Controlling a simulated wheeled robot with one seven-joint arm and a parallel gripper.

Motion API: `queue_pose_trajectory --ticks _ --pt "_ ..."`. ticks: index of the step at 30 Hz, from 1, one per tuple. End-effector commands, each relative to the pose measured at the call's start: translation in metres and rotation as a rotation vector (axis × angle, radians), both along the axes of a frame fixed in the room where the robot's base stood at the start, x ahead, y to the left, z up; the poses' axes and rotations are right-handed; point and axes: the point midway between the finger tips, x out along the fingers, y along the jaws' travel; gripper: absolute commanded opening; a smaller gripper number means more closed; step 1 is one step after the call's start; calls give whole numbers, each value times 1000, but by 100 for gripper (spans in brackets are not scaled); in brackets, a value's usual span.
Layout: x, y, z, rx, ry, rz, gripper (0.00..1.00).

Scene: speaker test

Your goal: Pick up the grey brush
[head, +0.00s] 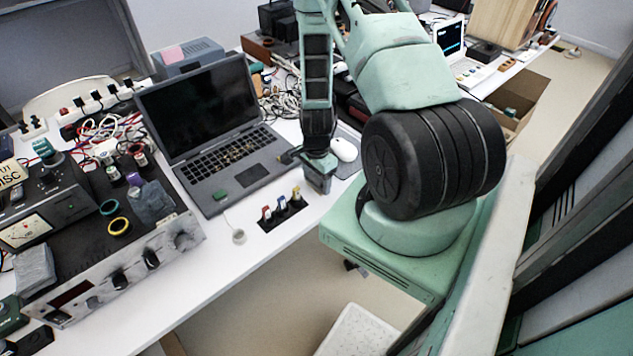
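My gripper (318,172) hangs from the arm over the white table, near its front edge, to the right of the laptop and beside the white mouse. It is small here and seen from behind, so I cannot tell whether its fingers are open or shut, or whether they hold anything. I cannot make out a grey brush for certain. A grey block-like thing (35,270) lies on the equipment at the left, and a blue-grey lump (152,201) sits on the dark-topped device; neither shows clear bristles.
An open laptop (215,140) stands left of my gripper. A white mouse (344,150) is just right of it. Small coloured items (281,208) stand on a black mat at the table's front edge. Tangled cables (105,128) and instruments crowd the left.

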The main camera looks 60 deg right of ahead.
Motion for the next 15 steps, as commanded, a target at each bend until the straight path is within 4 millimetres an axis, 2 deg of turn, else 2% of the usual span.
queue_pose_trajectory --ticks 1,2,15 --pt "0 0 0 0 0 0 49" --pt "0 0 0 0 0 0 45" --pt "1 0 7 -2 -1 1 45"
